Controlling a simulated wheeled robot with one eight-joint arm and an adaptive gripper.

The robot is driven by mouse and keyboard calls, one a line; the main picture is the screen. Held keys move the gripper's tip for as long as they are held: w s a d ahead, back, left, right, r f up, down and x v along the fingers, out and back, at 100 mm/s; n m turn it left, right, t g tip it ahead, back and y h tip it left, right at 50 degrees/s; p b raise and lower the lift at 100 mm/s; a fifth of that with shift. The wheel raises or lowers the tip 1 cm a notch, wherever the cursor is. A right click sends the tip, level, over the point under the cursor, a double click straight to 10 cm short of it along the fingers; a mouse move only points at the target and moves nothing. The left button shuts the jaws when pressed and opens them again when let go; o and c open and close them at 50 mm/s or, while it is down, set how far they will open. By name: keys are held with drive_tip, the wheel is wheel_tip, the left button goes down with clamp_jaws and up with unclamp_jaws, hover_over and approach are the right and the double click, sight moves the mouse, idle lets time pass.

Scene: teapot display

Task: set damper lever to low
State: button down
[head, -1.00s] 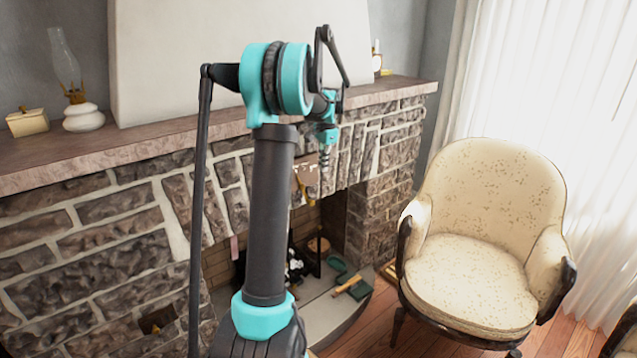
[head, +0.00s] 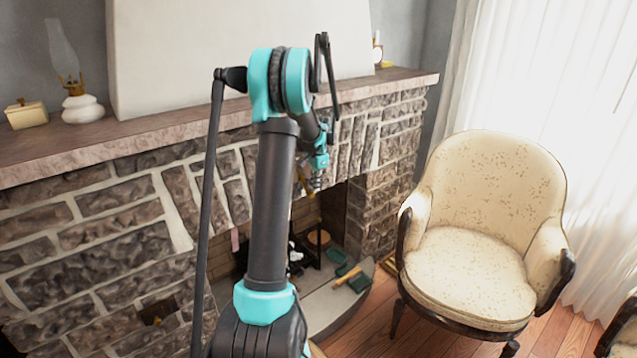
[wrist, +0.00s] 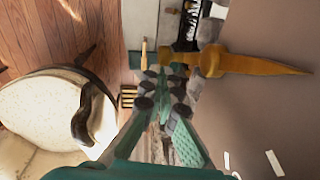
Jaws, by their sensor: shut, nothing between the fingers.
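A brass-coloured lever (wrist: 255,65) with a knobbed end and a pointed tip shows in the wrist view, just right of the fingertips. It looks like the damper lever; no low marking is legible. My gripper (wrist: 174,72) is shut and empty, its tips close to the knobbed end. I cannot tell whether they touch it. In the head view my gripper (head: 314,182) is small, in front of the stone fireplace (head: 110,225) above its opening. There the lever is largely hidden by my arm and cannot be made out clearly.
A cream armchair (head: 480,250) stands right of the fireplace, and it also shows in the wrist view (wrist: 50,115). The mantel (head: 160,140) juts out above, bearing an oil lamp (head: 80,100) and a small box (head: 27,114). Tools lie on the hearth (head: 330,305).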

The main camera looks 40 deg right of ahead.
drive_tip(key=shift+a+f+y, duration=0.4)
drive_tip(key=shift+y, duration=0.1)
drive_tip(key=shift+d, duration=0.1)
drive_tip(key=s+d+r, duration=0.2)
drive_tip(key=d+r, duration=0.1)
drive_tip(key=r, duration=0.9)
drive_tip(key=shift+d+r, duration=0.2)
drive_tip(key=shift+r, duration=0.05)
drive_tip(key=shift+s, duration=0.1)
